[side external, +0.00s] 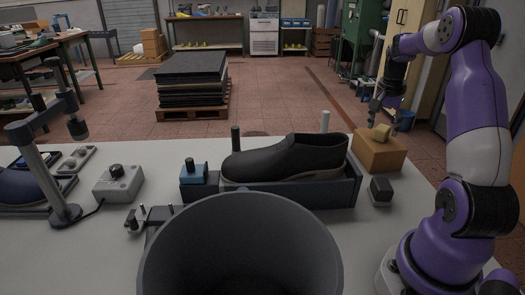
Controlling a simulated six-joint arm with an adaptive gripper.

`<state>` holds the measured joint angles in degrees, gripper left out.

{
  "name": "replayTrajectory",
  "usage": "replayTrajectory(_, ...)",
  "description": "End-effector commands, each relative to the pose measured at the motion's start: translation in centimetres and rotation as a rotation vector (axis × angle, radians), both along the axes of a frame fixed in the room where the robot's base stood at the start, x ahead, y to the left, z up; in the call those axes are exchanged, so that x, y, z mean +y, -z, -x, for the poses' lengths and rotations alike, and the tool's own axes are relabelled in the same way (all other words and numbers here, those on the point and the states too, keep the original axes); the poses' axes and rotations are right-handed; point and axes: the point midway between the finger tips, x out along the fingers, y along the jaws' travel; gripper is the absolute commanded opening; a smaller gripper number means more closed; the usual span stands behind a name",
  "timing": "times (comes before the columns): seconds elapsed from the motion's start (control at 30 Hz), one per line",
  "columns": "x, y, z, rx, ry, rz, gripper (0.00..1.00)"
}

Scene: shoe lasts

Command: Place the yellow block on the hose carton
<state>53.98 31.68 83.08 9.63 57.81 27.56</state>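The yellow block (382,132) is on top of a tan-orange carton (377,155) at the right rear of the table, which looks like the hose carton. The block looks slightly tilted or angled, and its lower face appears to meet the carton top. My gripper (385,119) points down just above the block. Its fingers look spread wider than the block, one to either side. The fingertips are small and dark, so any contact with the block is hard to see.
A dark shoe (290,156) sits in a dark tray (320,194) left of the carton. A small dark block (381,190) stands in front of the carton. A large grey bin (240,250) fills the front. A grey control box (118,184) and a lamp stand are at left.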

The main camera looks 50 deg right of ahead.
Motion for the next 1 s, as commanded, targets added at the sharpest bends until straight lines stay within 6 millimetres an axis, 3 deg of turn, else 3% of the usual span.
replayTrajectory(0.33, 0.0, -0.5, 0.0, -0.001, 0.000, 0.001, 0.70)
replayTrajectory(0.77, 1.1, -7.2, -0.1, -0.002, -0.003, 0.003, 0.70)
replayTrajectory(0.87, 2.5, -8.4, -0.8, -0.006, -0.062, 0.013, 0.70)
replayTrajectory(0.97, 6.4, -10.0, -2.6, -0.023, -0.234, 0.046, 0.70)
replayTrajectory(1.0, 8.8, -10.6, -3.4, -0.033, -0.335, 0.064, 0.70)
